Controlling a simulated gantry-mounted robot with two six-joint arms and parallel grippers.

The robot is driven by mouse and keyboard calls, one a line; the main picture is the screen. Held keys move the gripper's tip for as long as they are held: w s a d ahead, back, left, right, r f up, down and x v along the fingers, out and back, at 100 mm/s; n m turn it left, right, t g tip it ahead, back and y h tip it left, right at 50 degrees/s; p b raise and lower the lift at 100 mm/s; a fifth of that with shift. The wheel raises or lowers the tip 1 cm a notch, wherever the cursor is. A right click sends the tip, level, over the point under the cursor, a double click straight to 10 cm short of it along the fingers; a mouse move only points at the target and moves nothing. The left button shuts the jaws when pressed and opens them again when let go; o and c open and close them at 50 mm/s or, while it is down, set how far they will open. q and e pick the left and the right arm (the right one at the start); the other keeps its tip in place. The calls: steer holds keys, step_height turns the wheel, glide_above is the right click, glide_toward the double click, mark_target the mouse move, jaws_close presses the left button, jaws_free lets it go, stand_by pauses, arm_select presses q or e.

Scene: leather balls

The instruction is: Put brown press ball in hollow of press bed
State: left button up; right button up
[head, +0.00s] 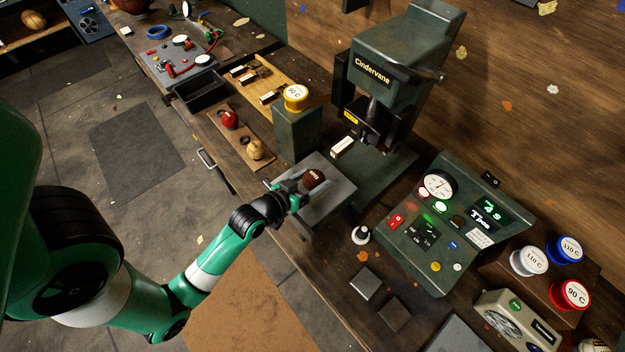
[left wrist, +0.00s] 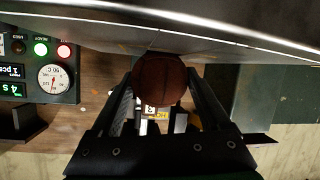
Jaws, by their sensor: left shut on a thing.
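In the left wrist view the ball (left wrist: 163,82) sits between the two fingers (left wrist: 163,100). In the head view the ball appears over the grey press bed (head: 334,202), which juts out in front of the green press (head: 392,70). I cannot tell whether the ball touches the bed. No hollow shows; ball and gripper cover part of the bed. A grey metal surface (left wrist: 250,40) fills the upper part of the left wrist view. My right gripper is not in view.
A control console (head: 455,225) stands right of the bed. The press head (head: 375,125) overhangs behind the bed.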

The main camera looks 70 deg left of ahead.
arm_select(q)
steer(key=shift+f, duration=0.1)
steer(key=o, duration=1.3)
steer(key=shift+r, duration=0.25)
steer(key=p+v, duration=0.1)
steer(key=v, duration=1.1)
